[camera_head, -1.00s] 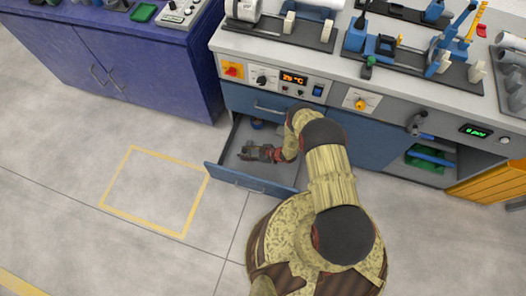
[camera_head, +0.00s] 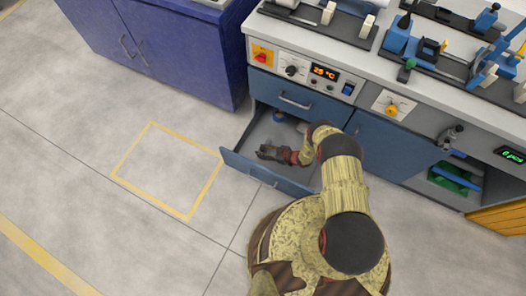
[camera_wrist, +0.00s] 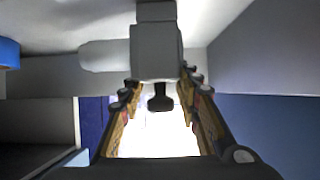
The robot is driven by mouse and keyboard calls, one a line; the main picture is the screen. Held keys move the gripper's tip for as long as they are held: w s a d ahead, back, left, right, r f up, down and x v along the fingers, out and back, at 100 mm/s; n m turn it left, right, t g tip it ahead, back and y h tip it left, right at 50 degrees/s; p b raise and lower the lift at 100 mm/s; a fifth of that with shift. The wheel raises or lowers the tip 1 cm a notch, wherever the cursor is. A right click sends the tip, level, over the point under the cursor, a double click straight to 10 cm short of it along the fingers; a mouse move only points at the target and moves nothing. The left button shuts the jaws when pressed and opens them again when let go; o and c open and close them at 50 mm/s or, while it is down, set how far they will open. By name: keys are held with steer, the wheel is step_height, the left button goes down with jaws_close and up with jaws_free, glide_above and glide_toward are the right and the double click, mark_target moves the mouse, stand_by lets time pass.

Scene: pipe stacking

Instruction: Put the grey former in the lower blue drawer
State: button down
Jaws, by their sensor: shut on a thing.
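The lower blue drawer (camera_head: 262,172) is pulled open under the bench, and its grey inside shows in the head view. My gripper (camera_head: 264,152) is inside the drawer's outline, near its front left part; its height above the floor of the drawer is hard to tell. In the wrist view my gripper (camera_wrist: 160,88) is shut on the grey former (camera_wrist: 155,48), a blocky grey piece with a rounded arm to the left and a dark knob between the fingers. In the head view the former is too small and dark to tell from the gripper.
A small blue round thing (camera_head: 279,117) lies at the back of the drawer. The closed upper drawer (camera_head: 297,101) is above it. A purple cabinet (camera_head: 170,50) stands to the left. The floor inside the yellow outline (camera_head: 168,170) is clear.

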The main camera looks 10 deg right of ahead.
steer(key=shift+f, duration=0.1)
steer(key=c, duration=1.3)
jaws_free()
steer(key=shift+s+d+r, duration=0.1)
steer(key=shift+d+r, duration=0.05)
steer(key=shift+r, duration=0.05)
steer(key=p+v, duration=0.3)
steer(key=v, duration=0.8)
steer(key=shift+s+d+p, duration=0.2)
steer(key=shift+d+p, duration=0.05)
steer(key=shift+p, duration=0.1)
steer(key=shift+r, duration=0.1)
steer(key=shift+r, duration=0.1)
